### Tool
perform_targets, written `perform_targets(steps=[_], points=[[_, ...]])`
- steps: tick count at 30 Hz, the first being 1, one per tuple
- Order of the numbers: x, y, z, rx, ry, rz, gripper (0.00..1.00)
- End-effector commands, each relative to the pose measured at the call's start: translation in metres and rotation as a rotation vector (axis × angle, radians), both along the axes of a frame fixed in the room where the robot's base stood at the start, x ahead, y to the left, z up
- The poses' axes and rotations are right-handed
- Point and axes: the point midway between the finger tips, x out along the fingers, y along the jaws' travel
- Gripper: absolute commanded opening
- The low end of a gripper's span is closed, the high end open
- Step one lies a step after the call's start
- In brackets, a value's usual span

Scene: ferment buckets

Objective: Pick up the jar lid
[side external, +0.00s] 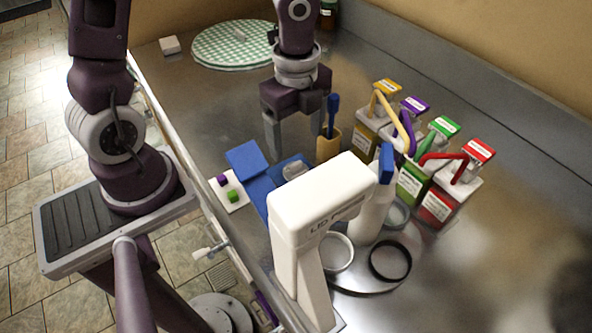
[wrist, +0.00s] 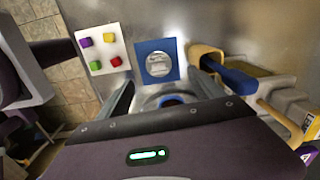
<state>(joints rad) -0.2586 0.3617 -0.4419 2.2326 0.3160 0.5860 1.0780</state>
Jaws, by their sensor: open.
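The jar lid appears to be the silver round disc (wrist: 159,64) on a blue square pad (wrist: 143,76) in the wrist view. In the side view the silver disc (side external: 295,170) lies on the blue pad, partly hidden behind the white dispenser-like stand. My gripper (side external: 297,142) is open and empty, fingers pointing down, above the table and behind the pad. In the wrist view its fingers (wrist: 161,93) are spread on either side, with the lid beyond their tips. A blue round rim (wrist: 172,100) shows between the fingers, partly hidden by the gripper body.
A tan cup with a blue-handled tool (side external: 329,143) stands close beside my gripper. Several coloured pump containers (side external: 437,200) stand to the right. A white stand (side external: 318,200), a white bottle (side external: 372,208) and a black ring (side external: 390,262) are in front. A white button board (wrist: 103,59) lies beside the pad.

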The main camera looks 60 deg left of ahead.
Motion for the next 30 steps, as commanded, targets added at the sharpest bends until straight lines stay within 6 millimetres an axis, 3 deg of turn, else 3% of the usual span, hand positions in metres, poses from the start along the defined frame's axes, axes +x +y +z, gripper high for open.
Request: perform_targets(steps=[15,22,23,30], points=[[-0.002,0.000,-0.077,-0.017,0.024,-0.065,0.76],[-0.001,0.000,-0.081,-0.018,0.020,-0.062,0.76],[-0.001,0.000,-0.080,-0.018,0.020,-0.062,0.74],[-0.001,0.001,-0.080,-0.017,0.020,-0.061,0.27]])
